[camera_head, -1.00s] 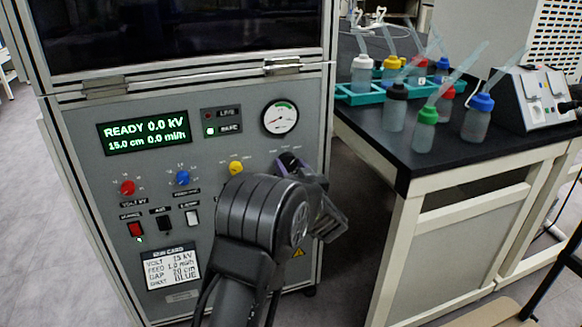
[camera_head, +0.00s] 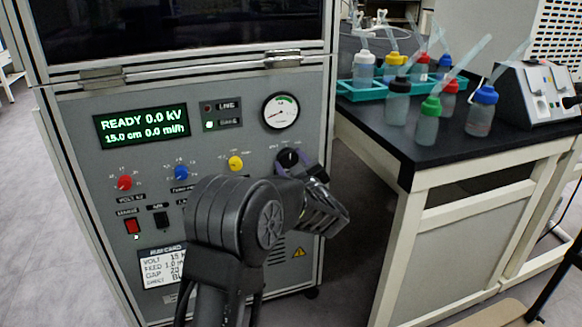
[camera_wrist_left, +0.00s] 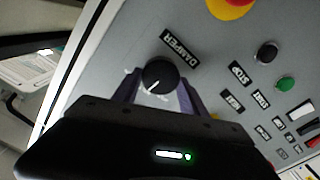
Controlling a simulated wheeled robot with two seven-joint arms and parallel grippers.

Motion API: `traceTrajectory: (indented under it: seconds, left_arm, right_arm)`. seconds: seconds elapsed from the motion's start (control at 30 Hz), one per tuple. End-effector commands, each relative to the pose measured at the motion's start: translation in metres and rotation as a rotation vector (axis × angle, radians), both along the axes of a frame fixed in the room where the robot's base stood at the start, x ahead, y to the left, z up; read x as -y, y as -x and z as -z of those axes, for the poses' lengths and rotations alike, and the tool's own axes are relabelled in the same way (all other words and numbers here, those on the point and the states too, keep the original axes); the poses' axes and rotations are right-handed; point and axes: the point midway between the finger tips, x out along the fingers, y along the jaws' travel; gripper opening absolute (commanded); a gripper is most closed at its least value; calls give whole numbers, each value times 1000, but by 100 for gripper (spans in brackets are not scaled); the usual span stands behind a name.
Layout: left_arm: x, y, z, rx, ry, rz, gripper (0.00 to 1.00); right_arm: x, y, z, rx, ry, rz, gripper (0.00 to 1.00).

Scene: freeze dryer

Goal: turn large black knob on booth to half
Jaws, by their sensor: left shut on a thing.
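The large black knob (camera_head: 288,157) is on the right side of the grey booth panel (camera_head: 75,140), below the round gauge. In the left wrist view the knob (camera_wrist_left: 160,75) has a white pointer line and sits beside a "DAMPER" label (camera_wrist_left: 180,48). My left gripper (camera_head: 302,166) comes in from below, and its purple fingers stand on either side of the knob. In the left wrist view the left gripper (camera_wrist_left: 160,88) is closed on the knob. My left arm hides part of the lower panel. My right gripper is not in view.
The panel carries a green display (camera_head: 142,123), a gauge (camera_head: 281,111), and red (camera_head: 125,183), blue (camera_head: 181,173) and yellow (camera_head: 236,162) knobs. A black-topped bench (camera_head: 400,155) at the right holds several bottles and a teal rack (camera_head: 365,93).

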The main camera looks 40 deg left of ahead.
Motion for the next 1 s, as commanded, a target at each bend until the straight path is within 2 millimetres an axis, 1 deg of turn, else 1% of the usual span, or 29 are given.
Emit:
traceTrajectory:
  seconds: [0.03, 0.2, 0.67, 0.7, 0.93, 0.97, 1.0]
  left_arm:
    - [0, 0, 2, 19, 15, 0, 9]
    - [0, 0, 2, 68, 49, 0, 9]
    - [0, 0, 1, 86, 62, 0, 9]
    - [0, 0, 1, 86, 62, 0, 51]
    - [0, 0, 1, 86, 62, 0, 70]
    - [0, 0, 1, 86, 62, 0, 72]
    - [0, 0, 1, 86, 62, 0, 72]
  right_arm:
    - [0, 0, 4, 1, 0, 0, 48]
    - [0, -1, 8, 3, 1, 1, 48]
    - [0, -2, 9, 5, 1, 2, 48]
    - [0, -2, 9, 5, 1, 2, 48]
    - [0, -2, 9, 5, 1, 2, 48]
    - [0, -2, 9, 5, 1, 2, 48]
    - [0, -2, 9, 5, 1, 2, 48]
